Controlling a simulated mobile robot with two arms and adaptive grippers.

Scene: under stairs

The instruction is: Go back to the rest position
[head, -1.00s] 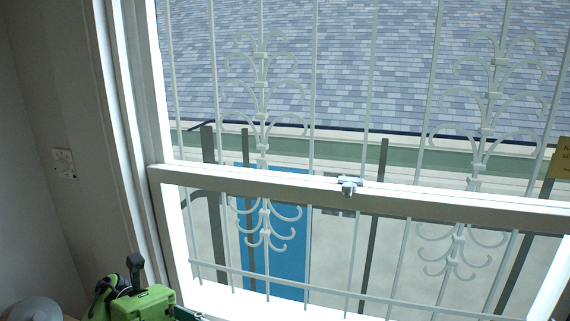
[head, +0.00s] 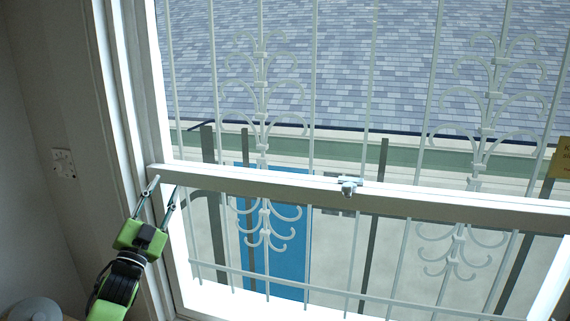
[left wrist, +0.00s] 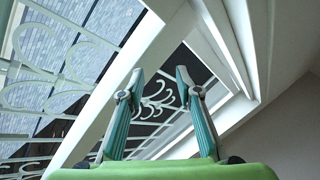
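My left gripper (head: 162,191) is at the lower left of the head view, raised in front of the left side of the window frame. Its two thin fingers point up and stand apart, with nothing between them. The left wrist view also shows the left gripper (left wrist: 155,84) open and empty, with the window behind its fingers. My right gripper is not in either view.
A sash window (head: 360,197) with a latch (head: 348,187) fills most of the head view. White scrolled bars (head: 263,140) stand behind it. A wall with a switch plate (head: 64,163) is at the left. A grey rounded object (head: 36,309) sits at the bottom left corner.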

